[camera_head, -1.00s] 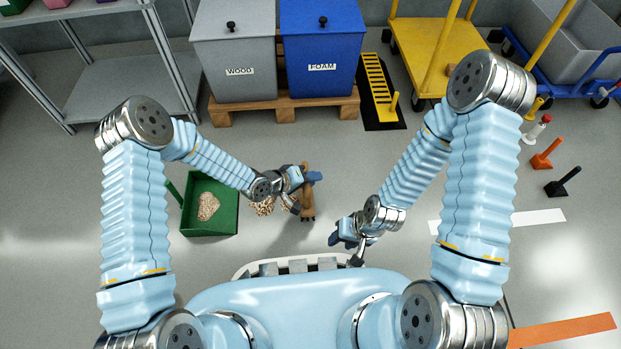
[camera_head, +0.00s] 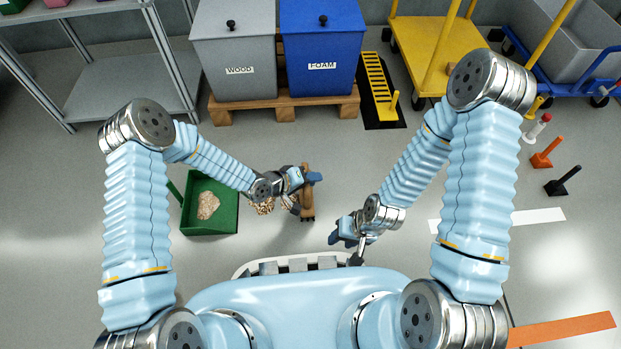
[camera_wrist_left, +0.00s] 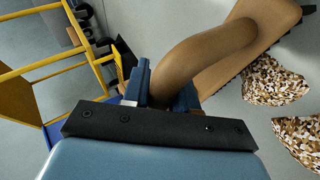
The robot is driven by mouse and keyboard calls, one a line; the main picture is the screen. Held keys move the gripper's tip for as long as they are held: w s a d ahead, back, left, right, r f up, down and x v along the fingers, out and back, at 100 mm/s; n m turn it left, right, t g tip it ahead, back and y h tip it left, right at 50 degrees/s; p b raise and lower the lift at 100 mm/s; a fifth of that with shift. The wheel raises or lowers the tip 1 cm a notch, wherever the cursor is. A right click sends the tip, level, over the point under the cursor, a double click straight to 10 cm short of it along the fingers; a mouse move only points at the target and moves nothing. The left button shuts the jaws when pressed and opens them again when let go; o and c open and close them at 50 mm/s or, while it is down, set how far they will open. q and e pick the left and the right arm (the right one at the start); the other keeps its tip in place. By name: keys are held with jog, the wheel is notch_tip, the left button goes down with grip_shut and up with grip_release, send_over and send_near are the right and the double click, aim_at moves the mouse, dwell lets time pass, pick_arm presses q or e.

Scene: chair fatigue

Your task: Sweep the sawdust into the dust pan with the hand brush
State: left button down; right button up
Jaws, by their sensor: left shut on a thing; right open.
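The green dust pan (camera_head: 212,222) lies on the floor left of my left gripper, with a pile of sawdust (camera_head: 208,205) in it. More sawdust (camera_head: 264,208) lies on the floor between the pan and the brush, partly hidden by my left arm. My left gripper (camera_head: 306,180) is shut on the curved handle of the wooden hand brush (camera_head: 308,200). In the left wrist view the brush (camera_wrist_left: 275,22) shows its tan handle between the fingers, with speckled sawdust (camera_wrist_left: 277,80) in patches beside its bristle edge. My right gripper (camera_head: 342,238) is open and empty, right of the brush.
A grey wood bin (camera_head: 235,50) and a blue foam bin (camera_head: 322,50) stand on a pallet (camera_head: 283,108) at the back. A metal shelf (camera_head: 130,85) is at back left, a yellow cart (camera_head: 425,50) at back right.

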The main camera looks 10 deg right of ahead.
pick_arm(q)
jog(key=shift+f, duration=0.2)
jog(key=shift+a+r, duration=0.15)
jog(key=shift+a, duration=1.85)
jog(key=shift+a, duration=0.1)
jog(key=shift+w+a, duration=0.1)
jog(key=shift+a, duration=1.8)
jog(key=shift+a, duration=1.8)
jog(key=shift+a, duration=0.1)
jog(key=shift+w+a, duration=0.1)
jog(key=shift+a, duration=0.85)
